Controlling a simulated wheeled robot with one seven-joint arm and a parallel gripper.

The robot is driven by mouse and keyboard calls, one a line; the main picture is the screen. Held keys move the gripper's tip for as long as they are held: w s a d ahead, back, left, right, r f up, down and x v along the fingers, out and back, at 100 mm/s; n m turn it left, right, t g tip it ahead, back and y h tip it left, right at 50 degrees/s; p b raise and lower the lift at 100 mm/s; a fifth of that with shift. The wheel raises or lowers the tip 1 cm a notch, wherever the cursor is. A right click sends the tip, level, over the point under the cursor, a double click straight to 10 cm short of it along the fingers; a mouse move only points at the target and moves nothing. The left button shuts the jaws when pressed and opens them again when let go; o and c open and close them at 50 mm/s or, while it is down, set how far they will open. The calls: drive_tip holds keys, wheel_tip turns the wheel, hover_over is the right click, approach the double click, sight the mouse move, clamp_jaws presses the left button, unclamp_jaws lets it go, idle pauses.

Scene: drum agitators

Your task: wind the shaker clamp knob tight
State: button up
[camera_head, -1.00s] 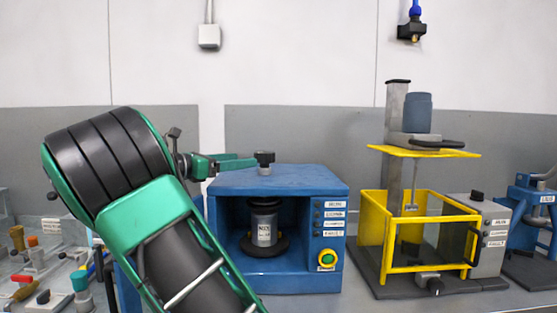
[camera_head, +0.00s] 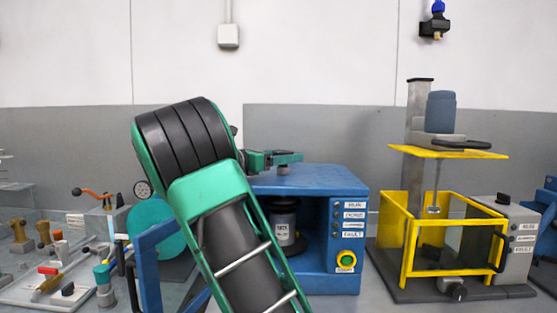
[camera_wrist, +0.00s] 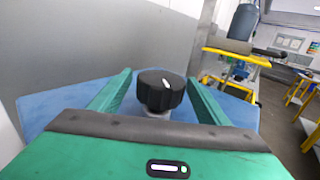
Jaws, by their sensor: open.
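The shaker is a blue box (camera_head: 310,180) with an open front, and a labelled can (camera_head: 284,222) stands inside it. The black clamp knob (camera_wrist: 160,90) with a white mark sits on a light stem on top of the shaker; the wrist view shows it clearly. My gripper (camera_wrist: 156,88) is open, with one green finger on each side of the knob and a gap visible on both sides. In the head view my gripper (camera_head: 283,158) is at the shaker's top, and it mostly hides the knob there.
A yellow-framed mixer (camera_head: 440,235) stands to the right of the shaker. A green button (camera_head: 346,260) is on the shaker's front panel. At left, a bench board (camera_head: 50,270) carries several small fittings. The grey wall (camera_head: 300,130) is behind.

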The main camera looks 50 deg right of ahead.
drive_tip(key=shift+d, duration=0.1)
drive_tip(key=c, duration=1.1)
drive_tip(key=shift+o, duration=0.2)
drive_tip(key=shift+a, duration=0.25)
drive_tip(key=shift+d, duration=0.1)
drive_tip(key=shift+t, duration=0.3)
